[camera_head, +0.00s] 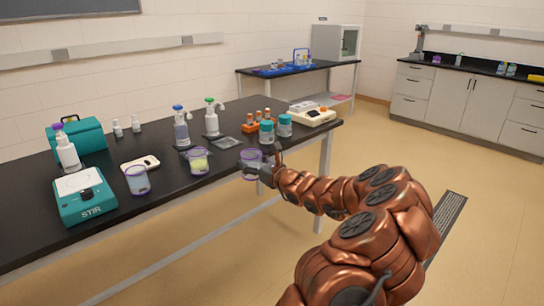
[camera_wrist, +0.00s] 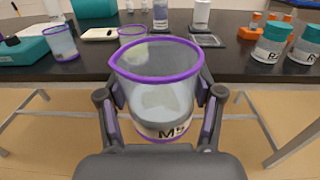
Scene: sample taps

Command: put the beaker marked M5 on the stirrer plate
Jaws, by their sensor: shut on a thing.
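My gripper (camera_head: 262,170) is shut on a clear, purple-rimmed beaker (camera_head: 250,158) at the table's front edge. In the wrist view the beaker (camera_wrist: 158,88) stands upright between the fingers (camera_wrist: 158,125). Its label shows an M and a second character that is partly cut off and hard to read. The teal stirrer (camera_head: 84,205), marked STIR, stands at the left of the table with a bare white plate (camera_head: 78,183) on top. Part of it shows at the left of the wrist view (camera_wrist: 22,48).
Two other purple-rimmed beakers, one clear (camera_head: 138,181) and one with yellowish contents (camera_head: 199,162), stand between my gripper and the stirrer. A purple-capped bottle (camera_head: 67,153) stands behind the stirrer. Teal-capped jars (camera_head: 267,133) and an orange rack (camera_head: 251,127) are behind my gripper.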

